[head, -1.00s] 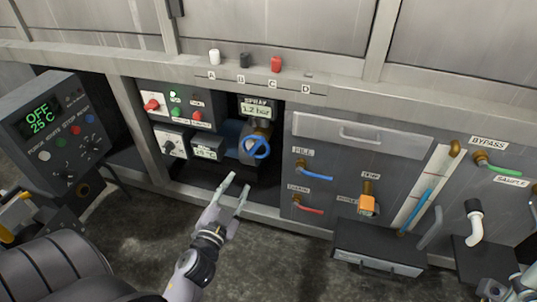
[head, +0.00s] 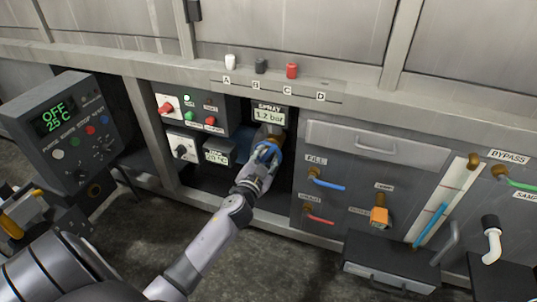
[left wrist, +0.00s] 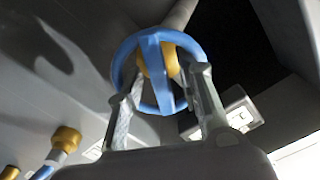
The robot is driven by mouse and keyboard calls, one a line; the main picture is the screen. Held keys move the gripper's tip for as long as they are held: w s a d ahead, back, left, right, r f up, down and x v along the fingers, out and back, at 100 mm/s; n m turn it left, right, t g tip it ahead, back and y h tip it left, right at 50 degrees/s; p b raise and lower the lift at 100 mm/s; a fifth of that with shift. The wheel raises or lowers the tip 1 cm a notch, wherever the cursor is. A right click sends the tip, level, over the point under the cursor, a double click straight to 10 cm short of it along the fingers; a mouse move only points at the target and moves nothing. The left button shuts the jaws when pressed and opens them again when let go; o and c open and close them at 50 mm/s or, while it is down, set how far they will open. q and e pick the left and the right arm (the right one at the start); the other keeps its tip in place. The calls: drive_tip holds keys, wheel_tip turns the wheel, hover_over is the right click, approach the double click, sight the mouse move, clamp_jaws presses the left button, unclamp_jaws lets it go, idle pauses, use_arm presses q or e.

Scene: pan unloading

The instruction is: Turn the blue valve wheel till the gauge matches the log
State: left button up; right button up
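The blue valve wheel (head: 266,151) sits on a brass valve in the open bay, below the SPRAY display (head: 269,114), which reads 1.2 bar. My left gripper (head: 262,158) is at the wheel with a finger on either side. In the left wrist view the wheel (left wrist: 158,42) faces me, its spokes and brass hub between the two spread fingers (left wrist: 167,82). The fingers overlap the lower rim; I cannot tell whether they touch it. No log is recognisable. My right gripper is out of view.
Left of the wheel are switch boxes (head: 190,112) and a small display box (head: 217,152). A drawer panel (head: 372,140) with blue, red and orange handles stands on the right. A control box (head: 75,125) reading OFF 25 C is at the left.

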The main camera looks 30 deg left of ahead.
use_arm(q)
drive_tip(key=shift+w, duration=0.25)
drive_tip(key=shift+c, duration=0.5)
clamp_jaws()
